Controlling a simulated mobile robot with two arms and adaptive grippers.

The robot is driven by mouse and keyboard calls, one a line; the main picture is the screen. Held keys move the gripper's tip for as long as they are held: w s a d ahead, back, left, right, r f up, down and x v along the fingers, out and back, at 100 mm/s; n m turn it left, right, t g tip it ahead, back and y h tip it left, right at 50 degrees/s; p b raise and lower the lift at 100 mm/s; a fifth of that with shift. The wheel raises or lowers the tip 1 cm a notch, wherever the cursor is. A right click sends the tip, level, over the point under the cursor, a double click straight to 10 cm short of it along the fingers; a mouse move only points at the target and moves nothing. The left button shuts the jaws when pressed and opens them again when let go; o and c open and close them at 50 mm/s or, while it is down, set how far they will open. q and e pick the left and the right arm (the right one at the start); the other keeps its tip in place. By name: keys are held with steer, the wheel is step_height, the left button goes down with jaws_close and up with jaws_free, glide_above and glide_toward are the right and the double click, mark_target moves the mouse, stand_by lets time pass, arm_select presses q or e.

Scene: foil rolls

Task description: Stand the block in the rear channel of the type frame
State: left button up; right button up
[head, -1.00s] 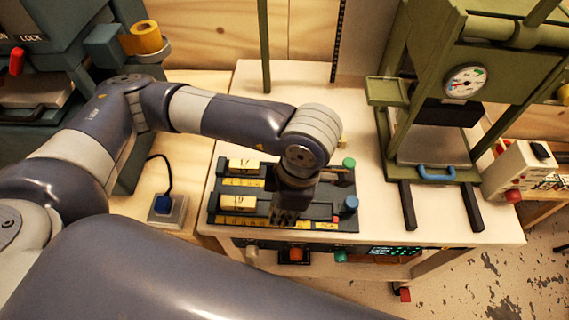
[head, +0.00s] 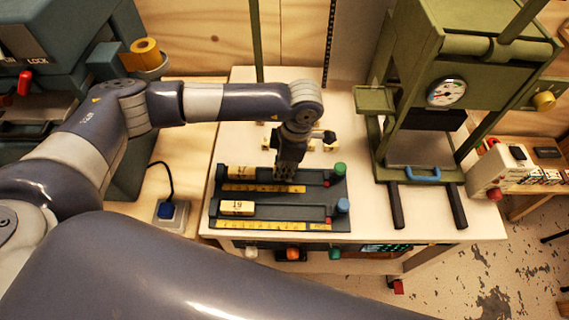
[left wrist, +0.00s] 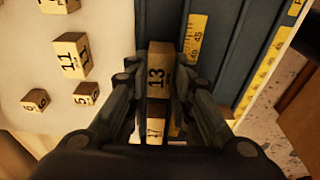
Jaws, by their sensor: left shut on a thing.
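The dark type frame (head: 283,211) lies on the white table with a rear and a front channel, each with a yellow scale strip. A block marked 17 (head: 241,172) lies at the left end of the rear channel. A block marked 19 (head: 238,207) is in the front channel. My left gripper (head: 287,173) points down at the rear channel, right of block 17. In the left wrist view it is shut on a block marked 13 (left wrist: 159,62), with block 17 (left wrist: 155,131) beyond it. I cannot tell whether block 13 touches the channel floor. My right gripper is not in view.
A green knob (head: 340,169) and a blue knob (head: 343,205) rise at the frame's right end. A green press (head: 425,110) stands to the right.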

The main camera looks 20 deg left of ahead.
arm_select(q)
steer(key=shift+f, duration=0.35)
steer(key=o, duration=0.5)
steer(key=shift+f+b, duration=0.1)
steer(key=shift+b, duration=0.2)
steer(key=shift+c, duration=0.2)
steer(key=o, duration=0.4)
steer(key=shift+r+p, duration=0.3)
steer(key=shift+w+d+r+b, duration=0.1)
steer(key=shift+d+r+b, duration=0.35)
steer(key=shift+r, duration=1.5)
steer(key=shift+w+d+r+b, duration=0.15)
steer(key=shift+r+b, duration=0.55)
steer(key=shift+r, duration=1.25)
steer(key=shift+d+r+b, duration=0.3)
steer(key=shift+r+b, duration=0.25)
steer(key=shift+r, duration=1.4)
